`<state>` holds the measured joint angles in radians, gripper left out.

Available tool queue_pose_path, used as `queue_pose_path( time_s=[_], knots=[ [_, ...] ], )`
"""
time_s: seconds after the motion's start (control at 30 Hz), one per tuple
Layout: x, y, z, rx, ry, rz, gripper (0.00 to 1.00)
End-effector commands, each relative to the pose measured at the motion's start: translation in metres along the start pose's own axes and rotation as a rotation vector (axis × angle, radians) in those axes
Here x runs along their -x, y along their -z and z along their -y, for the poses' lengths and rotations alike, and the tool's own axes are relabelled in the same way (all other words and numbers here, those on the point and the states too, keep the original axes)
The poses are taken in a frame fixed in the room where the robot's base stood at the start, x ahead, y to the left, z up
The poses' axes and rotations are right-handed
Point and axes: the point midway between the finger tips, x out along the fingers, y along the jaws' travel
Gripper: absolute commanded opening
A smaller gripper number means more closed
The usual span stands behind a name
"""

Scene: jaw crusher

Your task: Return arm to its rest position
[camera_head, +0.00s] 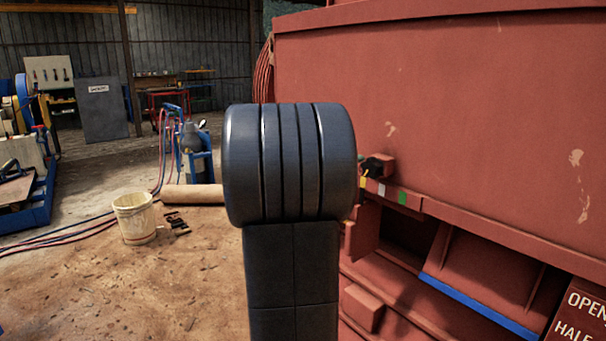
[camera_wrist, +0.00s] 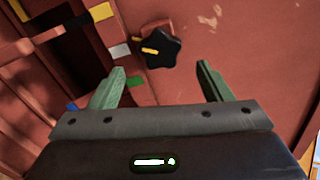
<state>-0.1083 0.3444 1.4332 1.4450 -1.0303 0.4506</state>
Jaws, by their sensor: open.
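My gripper (camera_wrist: 160,85) shows in the wrist view with its two green fingers spread apart and nothing between them. A black star-shaped knob (camera_wrist: 162,47) with a yellow pointer is on the red machine (camera_wrist: 235,50), just beyond the fingertips. Yellow, white and green marks lie around the knob; its pointer is toward the white mark. In the head view my dark arm stands upright in the middle and hides my gripper. The knob (camera_head: 378,167) also shows there, just right of the arm, on the red machine (camera_head: 440,100).
The red machine fills the right side, with ledges and a blue-edged strip (camera_head: 480,305) below the knob. A sign (camera_head: 580,315) reads "OPEN" and "HALF". A cream bucket (camera_head: 135,217) stands on the dirt floor at left, near hoses and a blue cart (camera_head: 195,150).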

Motion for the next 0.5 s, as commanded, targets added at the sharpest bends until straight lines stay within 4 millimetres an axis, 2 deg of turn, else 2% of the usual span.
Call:
queue_pose_path(
  time_s=[0.03, 0.2, 0.33, 0.5],
  knots=[
    [-0.011, 0.001, 0.0, 0.0, 0.0, -0.004, 0.72],
    [-0.043, 0.001, 0.0, 0.0, 0.0, -0.002, 0.72],
    [-0.06, 0.0, 0.0, 0.0, 0.0, -0.001, 0.72],
    [-0.072, 0.0, 0.0, 0.0, 0.0, 0.001, 0.72]
  ],
)
